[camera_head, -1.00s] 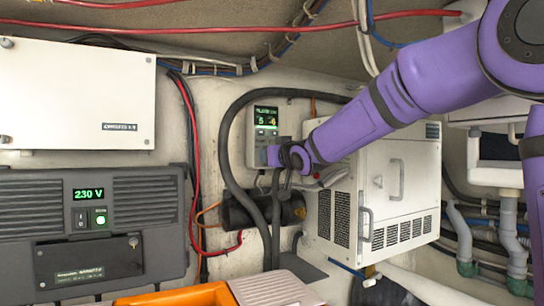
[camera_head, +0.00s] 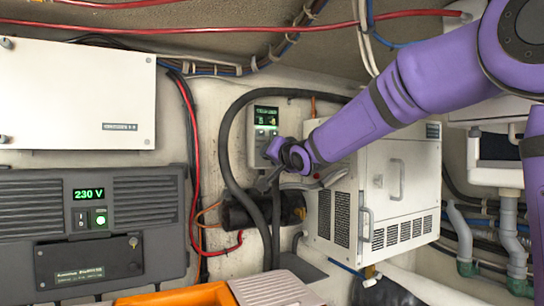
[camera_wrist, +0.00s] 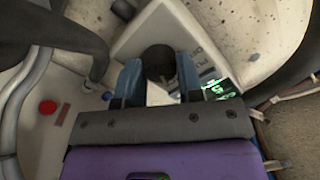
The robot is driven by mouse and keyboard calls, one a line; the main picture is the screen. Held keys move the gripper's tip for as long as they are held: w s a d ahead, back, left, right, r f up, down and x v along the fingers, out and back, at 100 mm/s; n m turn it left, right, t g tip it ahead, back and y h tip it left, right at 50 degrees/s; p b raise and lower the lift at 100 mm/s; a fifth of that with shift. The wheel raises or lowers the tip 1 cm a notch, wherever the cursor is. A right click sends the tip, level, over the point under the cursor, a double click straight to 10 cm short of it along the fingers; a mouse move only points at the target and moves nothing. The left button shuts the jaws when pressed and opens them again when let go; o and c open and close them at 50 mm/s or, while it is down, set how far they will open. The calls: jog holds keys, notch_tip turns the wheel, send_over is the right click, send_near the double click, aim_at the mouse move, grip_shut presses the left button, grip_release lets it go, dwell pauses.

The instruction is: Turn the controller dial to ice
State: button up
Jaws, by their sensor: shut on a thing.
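The controller (camera_head: 262,120) is a pale upright box on the back wall with a small green-lit display (camera_head: 266,116). Its lower part is hidden by my gripper (camera_head: 270,160) in the head view. In the wrist view the controller's pale face (camera_wrist: 150,38) is close, with the green display (camera_wrist: 218,90) at the right. The black round dial (camera_wrist: 158,62) sits between my gripper's two blue fingers (camera_wrist: 160,80), which are shut on it. The display's words, the dial's pointer and any ice mark are too small or hidden to read.
A thick black hose (camera_head: 225,150) loops beside the controller. A white vented cabinet (camera_head: 350,215) stands just right, and a black cylinder (camera_head: 242,212) lies below. A grey 230 V unit (camera_head: 140,235) is at the left. An orange bin (camera_head: 180,296) is at the bottom.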

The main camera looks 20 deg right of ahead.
jog(key=shift+f, duration=0.1)
dwell(0.3)
jog(key=o, duration=0.9)
jog(key=shift+s, duration=0.1)
jog(key=s, duration=0.3)
jog(key=s+d, duration=0.1)
jog(key=s, duration=0.3)
jog(key=s+d, duration=0.1)
jog(key=s, duration=0.2)
jog(key=shift+s, duration=0.25)
jog(key=s+d+f+n+g+h, duration=0.1)
jog(key=s+f+g, duration=0.3)
jog(key=s, duration=0.6)
jog(key=s+d+f+n+g+h, duration=0.1)
jog(key=s+f+g, duration=0.3)
jog(key=s+f, duration=0.5)
jog(key=s+d+f+n+g+h, duration=0.1)
jog(key=s+d+f+n+g, duration=0.1)
jog(key=s+f, duration=0.5)
jog(key=shift+s+d+n+g, duration=0.2)
jog(key=shift+s+g, duration=0.4)
jog(key=shift+s, duration=0.75)
jog(key=shift+s+d+n+g, duration=0.1)
jog(key=shift+s+d+g, duration=0.15)
jog(key=shift+s+g, duration=0.7)
